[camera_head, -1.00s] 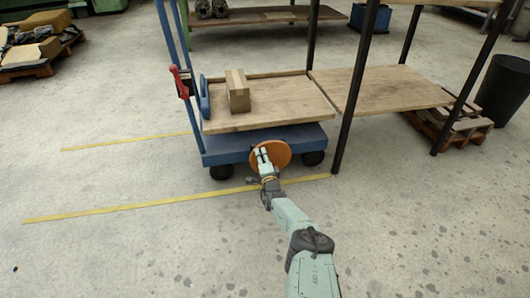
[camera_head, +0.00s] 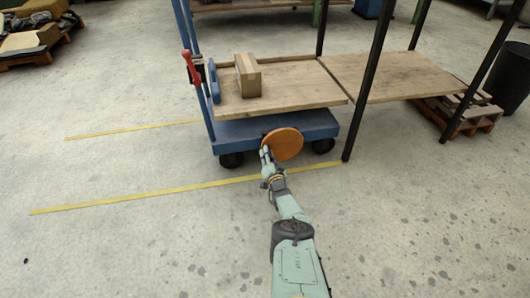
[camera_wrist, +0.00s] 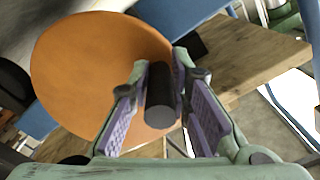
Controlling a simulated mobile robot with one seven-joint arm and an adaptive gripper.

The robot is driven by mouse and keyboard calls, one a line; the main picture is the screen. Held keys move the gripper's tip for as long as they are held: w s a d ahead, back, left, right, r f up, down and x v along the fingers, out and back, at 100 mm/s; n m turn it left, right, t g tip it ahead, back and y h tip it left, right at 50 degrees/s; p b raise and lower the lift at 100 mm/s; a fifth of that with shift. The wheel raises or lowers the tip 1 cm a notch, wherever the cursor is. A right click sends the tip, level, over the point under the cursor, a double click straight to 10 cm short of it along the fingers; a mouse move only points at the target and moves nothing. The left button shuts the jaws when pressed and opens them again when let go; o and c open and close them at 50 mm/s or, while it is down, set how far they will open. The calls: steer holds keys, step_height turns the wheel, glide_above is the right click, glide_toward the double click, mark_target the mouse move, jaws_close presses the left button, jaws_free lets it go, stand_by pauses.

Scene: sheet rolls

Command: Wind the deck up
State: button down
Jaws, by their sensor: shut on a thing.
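The deck (camera_head: 280,99) is a wooden platform on a blue wheeled cart (camera_head: 240,134). An orange round crank wheel (camera_head: 286,144) is on the cart's near side, below the deck. My gripper (camera_head: 266,155) is at the left part of the wheel. In the wrist view my gripper (camera_wrist: 160,100) has its purple-padded fingers on either side of a black handle (camera_wrist: 161,92) that stands out from the orange wheel (camera_wrist: 85,70). The fingers are shut on this handle. The wheel's hub is hidden.
A cardboard box (camera_head: 248,76) and a blue thing (camera_head: 213,80) lie on the deck. A red lever (camera_head: 191,68) is on the cart's post. A wooden shelf (camera_head: 385,76) with black legs stands right of the deck. Yellow lines (camera_head: 150,193) mark the open floor.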

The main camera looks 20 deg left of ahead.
steer(key=shift+w+d+f+n, duration=0.1)
steer(key=shift+w+d+n, duration=0.1)
steer(key=shift+n, duration=0.1)
stand_by(0.4)
steer(key=c, duration=1.5)
jaws_free()
steer(key=shift+s, duration=0.1)
steer(key=shift+f, duration=0.1)
steer(key=shift+s+d+f, duration=0.25)
steer(key=shift+s+f, duration=0.05)
steer(key=shift+f, duration=0.05)
steer(key=shift+s+d, duration=0.25)
steer(key=shift+s, duration=0.15)
steer(key=shift+s+d+r, duration=0.2)
steer(key=shift+s+r, duration=0.15)
steer(key=shift+r, duration=0.1)
steer(key=v, duration=0.5)
steer(key=shift+a, duration=0.1)
